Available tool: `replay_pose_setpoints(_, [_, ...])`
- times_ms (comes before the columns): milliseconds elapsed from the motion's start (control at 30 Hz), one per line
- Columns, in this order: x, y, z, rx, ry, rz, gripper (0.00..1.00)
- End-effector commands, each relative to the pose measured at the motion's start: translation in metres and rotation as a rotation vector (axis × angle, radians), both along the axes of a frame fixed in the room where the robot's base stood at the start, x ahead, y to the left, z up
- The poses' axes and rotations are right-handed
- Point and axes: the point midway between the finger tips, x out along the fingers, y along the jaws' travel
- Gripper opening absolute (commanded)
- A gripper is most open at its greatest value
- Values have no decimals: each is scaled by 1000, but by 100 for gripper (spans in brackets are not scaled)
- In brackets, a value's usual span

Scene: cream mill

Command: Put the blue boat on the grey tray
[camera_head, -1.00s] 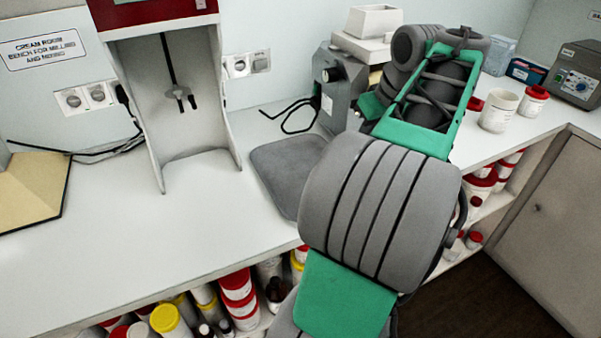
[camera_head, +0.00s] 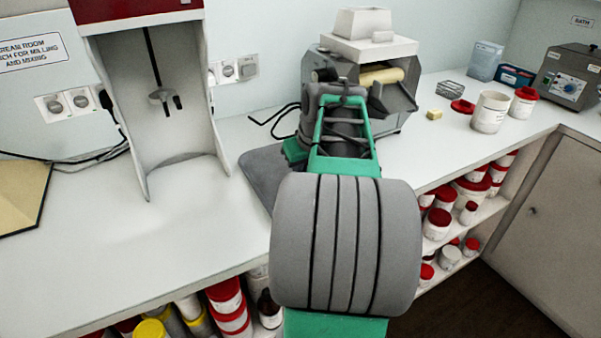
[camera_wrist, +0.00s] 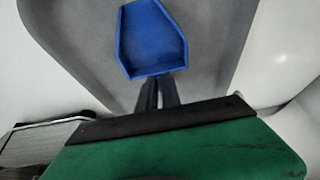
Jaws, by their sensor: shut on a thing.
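The blue boat (camera_wrist: 152,38) is an open, shallow blue dish shape with one pointed end. In the wrist view my gripper (camera_wrist: 160,88) is shut on its near end. The grey tray (camera_wrist: 206,32) shows behind and around the boat in that view; I cannot tell whether the boat touches it. In the head view the tray (camera_head: 258,172) lies on the white bench between the mixer and the mill, partly covered by my arm. The boat and my fingertips are hidden behind my arm there.
A tall mixer stand (camera_head: 160,100) is left of the tray. A grey mill (camera_head: 385,95) with a white hopper stands behind my arm. A yellow block (camera_head: 434,114), a red lid (camera_head: 463,106) and a white tub (camera_head: 490,112) are to the right.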

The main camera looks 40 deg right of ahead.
Motion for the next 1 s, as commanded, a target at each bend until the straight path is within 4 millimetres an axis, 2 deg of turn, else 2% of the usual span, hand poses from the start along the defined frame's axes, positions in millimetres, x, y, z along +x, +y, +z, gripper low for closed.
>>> replay_pose_setpoints(167, [0, 0, -2, 0, 0, 0, 0])
replay_pose_setpoints(200, [0, 0, -2, 0, 0, 0, 9])
replay_pose_setpoints(467, [0, 0, -1, 0, 0, 0, 30])
replay_pose_setpoints(700, [0, 0, 0, 0, 0, 0, 30])
replay_pose_setpoints(867, [-5, 1, 18, -3, -3, 0, 30])
replay_pose_setpoints(1000, [-19, 4, 51, -4, -4, 0, 30])
